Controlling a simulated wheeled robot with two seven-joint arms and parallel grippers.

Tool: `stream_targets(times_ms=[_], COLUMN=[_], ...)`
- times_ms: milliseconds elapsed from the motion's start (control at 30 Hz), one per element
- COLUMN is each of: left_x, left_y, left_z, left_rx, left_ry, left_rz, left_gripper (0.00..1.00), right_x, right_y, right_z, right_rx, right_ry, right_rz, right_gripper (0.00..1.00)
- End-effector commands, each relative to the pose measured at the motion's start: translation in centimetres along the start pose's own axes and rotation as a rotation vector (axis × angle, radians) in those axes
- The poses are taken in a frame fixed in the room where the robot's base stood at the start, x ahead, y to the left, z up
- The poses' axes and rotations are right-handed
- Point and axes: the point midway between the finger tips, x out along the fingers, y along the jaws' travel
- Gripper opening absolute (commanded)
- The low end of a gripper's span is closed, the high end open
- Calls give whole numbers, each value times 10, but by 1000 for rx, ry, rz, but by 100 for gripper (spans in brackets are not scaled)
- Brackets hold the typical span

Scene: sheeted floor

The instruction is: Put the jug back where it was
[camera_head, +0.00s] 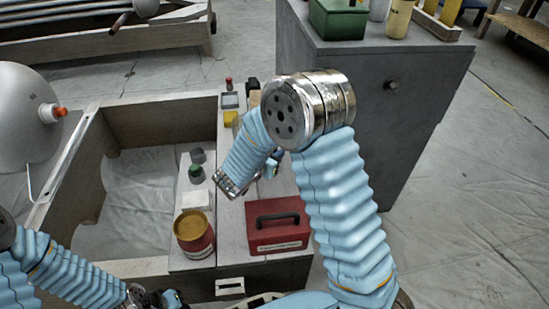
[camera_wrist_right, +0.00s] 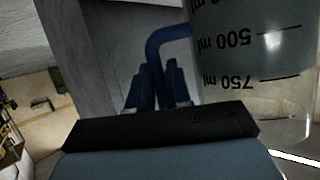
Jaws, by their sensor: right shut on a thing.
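The jug (camera_wrist_right: 255,75) is clear, with black millilitre marks and a blue handle (camera_wrist_right: 172,42). It fills the upper right of the right wrist view. My right gripper (camera_wrist_right: 153,90) is shut on the jug's handle, with both fingertips close together at it. In the head view my right gripper (camera_head: 270,167) shows only partly beside the right arm, above the grey bench. I cannot make out the jug in the head view. My left gripper (camera_head: 165,298) is at the bottom left edge; its fingers are too unclear to read.
A red toolbox (camera_head: 278,235) and a red tin with a yellow lid (camera_head: 194,240) stand near the front. Small grey and green pots (camera_head: 196,173) stand behind the tin. A grey cabinet (camera_head: 385,120) rises at the right, with a green box (camera_head: 338,20) on top.

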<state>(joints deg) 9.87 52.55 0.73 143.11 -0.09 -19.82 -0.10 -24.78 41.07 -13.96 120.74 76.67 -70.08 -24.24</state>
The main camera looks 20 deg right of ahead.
Motion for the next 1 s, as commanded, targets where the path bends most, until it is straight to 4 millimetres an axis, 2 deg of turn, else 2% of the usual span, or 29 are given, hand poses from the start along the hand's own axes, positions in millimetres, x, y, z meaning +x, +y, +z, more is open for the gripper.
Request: stream_targets(times_ms=[67, 433, 467, 600, 900, 1000], left_x=[4, 4, 4, 4, 3, 0], left_y=[-2, -2, -2, -2, -1, 0], left_z=[0, 0, 0, 0, 0, 0], left_rx=[0, 0, 0, 0, 0, 0], left_ry=[1, 1, 1, 1, 1, 0], left_rz=[0, 0, 0, 0, 0, 0], left_gripper=[0, 0, 0, 0, 0, 0], right_x=[4, 4, 4, 4, 4, -6], right_y=[0, 0, 1, 1, 0, 0], right_z=[8, 10, 11, 11, 9, 8], right_rx=[4, 5, 1, 1, 2, 1], right_ry=[4, 4, 1, 1, 1, 0], right_rz=[-1, -1, -1, 0, 0, -2], right_gripper=[0, 0, 23, 44, 44, 44])
